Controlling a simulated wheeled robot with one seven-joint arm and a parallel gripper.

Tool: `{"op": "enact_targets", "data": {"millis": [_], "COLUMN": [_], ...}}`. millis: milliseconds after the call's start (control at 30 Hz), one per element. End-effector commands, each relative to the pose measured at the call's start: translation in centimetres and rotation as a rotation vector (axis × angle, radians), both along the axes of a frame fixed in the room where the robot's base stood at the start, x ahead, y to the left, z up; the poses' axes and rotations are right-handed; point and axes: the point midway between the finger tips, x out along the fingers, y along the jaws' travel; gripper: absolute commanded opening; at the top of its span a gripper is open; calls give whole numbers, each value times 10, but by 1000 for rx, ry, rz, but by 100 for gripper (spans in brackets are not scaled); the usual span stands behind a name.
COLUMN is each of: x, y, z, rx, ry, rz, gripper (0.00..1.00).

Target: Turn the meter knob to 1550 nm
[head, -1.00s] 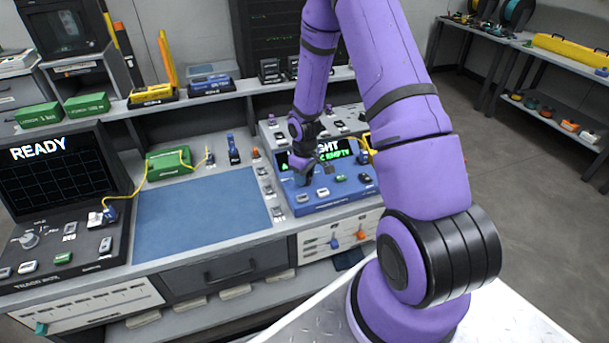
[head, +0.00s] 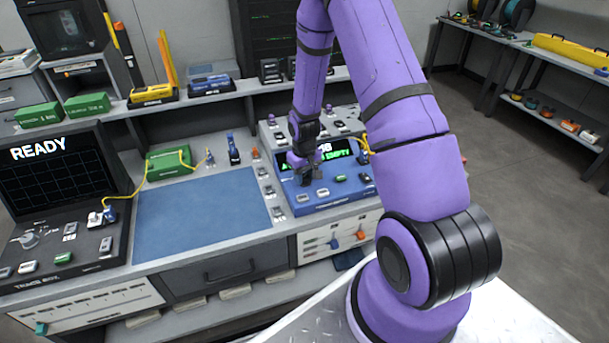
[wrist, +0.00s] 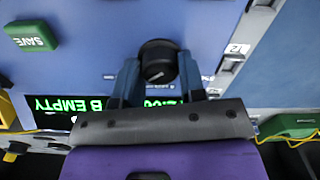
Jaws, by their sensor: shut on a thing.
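The blue meter (head: 335,197) stands on the bench, right of the blue mat. Its lit green display is partly covered by my arm, with "EMPTY" readable. In the wrist view the black round meter knob (wrist: 158,62) sits on the blue panel with a pale pointer line on its face. My gripper (wrist: 158,75) has its two fingers on either side of the knob and is shut on it. In the head view my gripper (head: 306,174) is at the meter's front, and the knob is hidden there. I cannot read the wavelength setting.
A yellow cable (head: 364,142) runs at the meter's right. The blue mat (head: 200,218) is clear. A dark screen reading READY (head: 50,170) stands at left.

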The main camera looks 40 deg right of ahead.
Motion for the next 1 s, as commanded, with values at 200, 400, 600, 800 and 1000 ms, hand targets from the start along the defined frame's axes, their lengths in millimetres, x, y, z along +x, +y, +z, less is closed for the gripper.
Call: {"op": "enact_targets", "data": {"millis": [200,400,600,800,1000], "x": [0,0,0,1,1], "y": [0,0,0,0,-1], "z": [0,0,1,19,54], "rx": [0,0,0,-1,-1], "ry": [-1,-1,-1,-3,-5], "rz": [-1,0,1,1,0], "gripper": [42,63,63,63,63]}}
